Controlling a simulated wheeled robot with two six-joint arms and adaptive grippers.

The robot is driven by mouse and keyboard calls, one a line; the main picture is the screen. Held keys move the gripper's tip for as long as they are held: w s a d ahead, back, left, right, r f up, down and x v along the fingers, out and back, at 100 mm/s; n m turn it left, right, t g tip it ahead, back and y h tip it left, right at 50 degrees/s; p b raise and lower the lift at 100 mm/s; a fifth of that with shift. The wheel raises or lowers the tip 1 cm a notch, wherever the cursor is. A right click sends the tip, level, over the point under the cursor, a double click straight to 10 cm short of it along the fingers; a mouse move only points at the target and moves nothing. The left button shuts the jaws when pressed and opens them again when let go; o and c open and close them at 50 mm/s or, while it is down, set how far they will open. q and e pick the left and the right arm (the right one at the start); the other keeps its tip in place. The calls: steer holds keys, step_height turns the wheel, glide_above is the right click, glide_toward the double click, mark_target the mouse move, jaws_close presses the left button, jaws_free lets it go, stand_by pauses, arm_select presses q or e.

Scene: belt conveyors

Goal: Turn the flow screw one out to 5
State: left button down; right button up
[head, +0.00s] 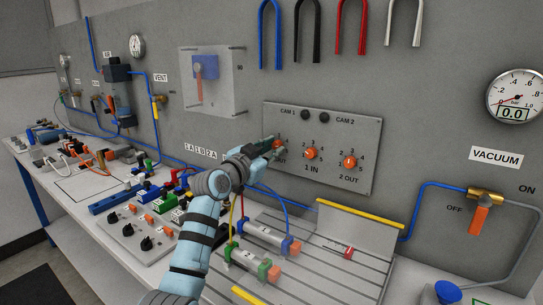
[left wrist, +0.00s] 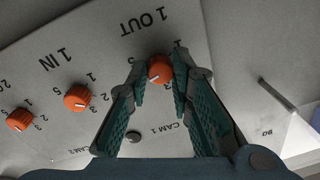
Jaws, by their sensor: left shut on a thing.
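The one-out flow screw is an orange knob (head: 277,142) at the left of a grey wall panel (head: 370,115). In the left wrist view the same knob (left wrist: 159,69) lies between my fingertips, under the upside-down label "1 OUT". My left gripper (head: 273,149) reaches the panel and is shut on this knob; its green-padded fingers (left wrist: 159,76) sit on either side of it. The fingers cover part of the knob's dial in both views, so its setting is hard to read. My right gripper is in neither view.
The 1 IN knob (head: 310,153) and 2 OUT knob (head: 350,162) sit to the right on the panel. Below, a grooved plate carries cylinders (head: 265,234) and hoses. A clear box (head: 211,82) projects from the wall at the upper left.

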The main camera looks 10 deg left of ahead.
arm_select(q)
steer(key=shift+a+f+m+b, duration=0.15)
steer(key=shift+m+b, duration=0.9)
steer(key=shift+m, duration=1.25)
steer(key=shift+d+f+m+b, duration=0.1)
steer(key=shift+m+b, duration=0.9)
steer(key=shift+m, duration=1.3)
steer(key=c, duration=1.4)
jaws_free()
steer(key=shift+a+r, duration=0.1)
steer(key=shift+r, duration=0.05)
steer(key=v, duration=1.2)
steer(key=shift+a, duration=0.1)
steer(key=shift+w, duration=0.1)
